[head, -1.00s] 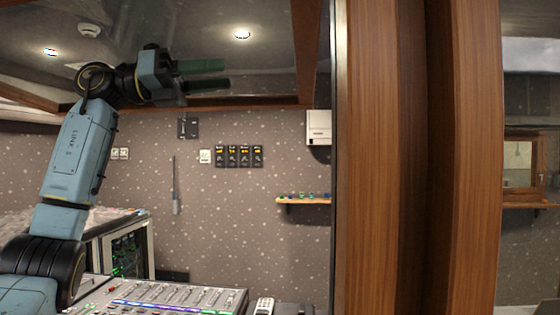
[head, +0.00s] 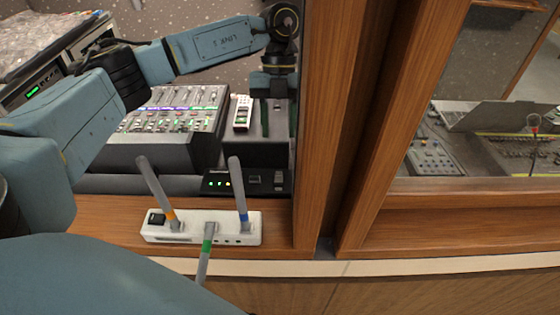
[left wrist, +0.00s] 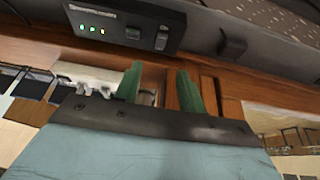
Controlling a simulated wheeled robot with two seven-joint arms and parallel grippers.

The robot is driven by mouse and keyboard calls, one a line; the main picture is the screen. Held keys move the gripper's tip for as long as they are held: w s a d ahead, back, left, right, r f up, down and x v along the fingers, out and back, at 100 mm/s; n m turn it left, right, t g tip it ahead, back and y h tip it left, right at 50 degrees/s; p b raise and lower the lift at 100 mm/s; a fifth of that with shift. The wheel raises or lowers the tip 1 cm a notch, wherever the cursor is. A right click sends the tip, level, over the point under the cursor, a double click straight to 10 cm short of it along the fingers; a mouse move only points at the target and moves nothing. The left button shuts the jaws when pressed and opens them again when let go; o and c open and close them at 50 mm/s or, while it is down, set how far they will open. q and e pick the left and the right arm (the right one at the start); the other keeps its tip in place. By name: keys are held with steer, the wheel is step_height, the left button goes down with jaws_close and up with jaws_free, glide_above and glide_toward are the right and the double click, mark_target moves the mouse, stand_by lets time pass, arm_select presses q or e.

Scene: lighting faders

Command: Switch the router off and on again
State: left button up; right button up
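The router (head: 200,238) is a white box on the wooden sill in the lower left of the head view. It has three grey antennas with orange, green and blue bands, and a black switch (head: 157,219) at its left end. I cannot tell which way the switch is set. My left gripper (head: 275,124) points down beyond the sill, behind and to the right of the router, apart from it. The left wrist view shows its green fingers (left wrist: 159,72) spread with nothing between them. A white shape behind them may be the router. My right gripper is not in view.
A black box (head: 218,183) with lit indicators and two switches stands just behind the router; it also shows in the left wrist view (left wrist: 110,14). A mixing desk (head: 165,148) and a white handset (head: 243,112) lie behind. A wooden post (head: 335,120) rises on the right.

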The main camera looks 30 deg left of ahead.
mark_target(279, 180)
arm_select(q)
steer(key=p+x, duration=0.2)
steer(key=x, duration=0.8)
steer(key=shift+f, duration=0.2)
